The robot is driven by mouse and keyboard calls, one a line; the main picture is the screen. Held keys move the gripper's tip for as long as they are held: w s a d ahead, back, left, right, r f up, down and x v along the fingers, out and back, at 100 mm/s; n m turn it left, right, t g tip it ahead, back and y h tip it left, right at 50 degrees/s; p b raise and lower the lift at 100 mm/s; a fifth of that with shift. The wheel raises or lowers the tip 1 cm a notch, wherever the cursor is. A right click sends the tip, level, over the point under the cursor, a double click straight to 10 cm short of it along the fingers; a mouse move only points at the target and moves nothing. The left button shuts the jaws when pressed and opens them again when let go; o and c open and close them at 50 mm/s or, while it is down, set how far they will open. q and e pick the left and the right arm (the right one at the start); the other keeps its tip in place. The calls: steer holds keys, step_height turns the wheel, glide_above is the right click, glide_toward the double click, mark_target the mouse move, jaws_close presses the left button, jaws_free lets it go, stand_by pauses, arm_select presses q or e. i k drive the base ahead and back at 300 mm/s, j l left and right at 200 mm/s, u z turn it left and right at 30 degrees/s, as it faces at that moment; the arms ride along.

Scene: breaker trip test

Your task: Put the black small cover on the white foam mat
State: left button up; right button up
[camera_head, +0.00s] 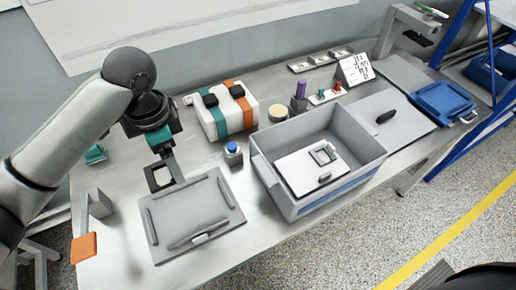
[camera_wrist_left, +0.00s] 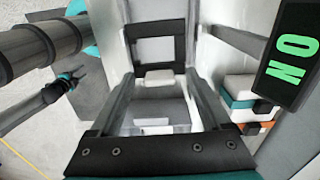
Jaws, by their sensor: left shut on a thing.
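My left gripper (camera_head: 163,158) points down above the left part of the table, behind a grey panel. It is shut on a small black square frame with a pale middle, which looks like the black small cover (camera_head: 152,180). In the left wrist view the black frame (camera_wrist_left: 155,27) shows beyond the fingers of my left gripper (camera_wrist_left: 160,85). A pale flat sheet (camera_head: 405,135) lies right of the grey bin with a black oval piece on it; I cannot tell whether it is the white foam mat. A small dark arm at the left of the wrist view looks like my right gripper (camera_wrist_left: 68,82).
The grey panel (camera_head: 215,205) with raised bars lies in front of my left gripper. A grey bin (camera_head: 372,150) holds a white plate. A blue tray (camera_head: 443,102) is far right.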

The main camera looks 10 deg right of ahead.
mark_target(296, 169)
steer(key=i+l, duration=0.1)
steer(key=l, duration=1.05)
steer(key=i+l, duration=0.15)
steer(key=l, duration=0.45)
